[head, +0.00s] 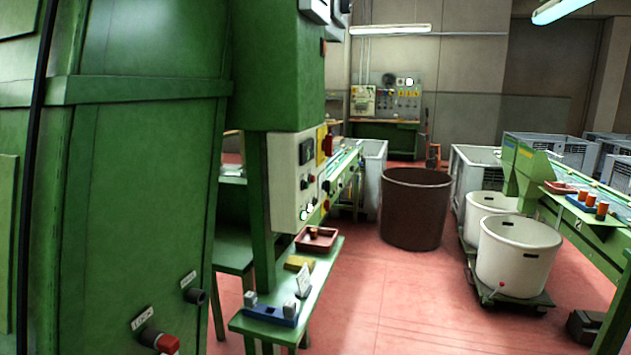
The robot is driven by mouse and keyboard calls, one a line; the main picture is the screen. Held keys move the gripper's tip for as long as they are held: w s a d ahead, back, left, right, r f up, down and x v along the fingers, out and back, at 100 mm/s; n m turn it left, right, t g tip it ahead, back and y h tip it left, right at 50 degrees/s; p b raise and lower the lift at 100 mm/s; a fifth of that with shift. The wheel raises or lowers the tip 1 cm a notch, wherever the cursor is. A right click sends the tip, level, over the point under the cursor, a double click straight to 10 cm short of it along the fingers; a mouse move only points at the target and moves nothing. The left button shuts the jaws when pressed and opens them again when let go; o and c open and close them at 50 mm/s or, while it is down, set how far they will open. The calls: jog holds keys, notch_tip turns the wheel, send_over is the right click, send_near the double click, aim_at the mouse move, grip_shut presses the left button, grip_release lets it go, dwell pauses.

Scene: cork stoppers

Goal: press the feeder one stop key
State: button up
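A pale grey control box (285,183) is fixed to a green machine post left of the middle. I cannot tell which key is the feeder one stop key. My gripper is not in view.
A large green cabinet (140,170) fills the left, with a red-ended fitting (167,343) low down. A narrow green bench (262,325) holds a reddish tray (316,239). A brown bin (415,208) and white tubs (517,255) stand right. Red floor between is clear.

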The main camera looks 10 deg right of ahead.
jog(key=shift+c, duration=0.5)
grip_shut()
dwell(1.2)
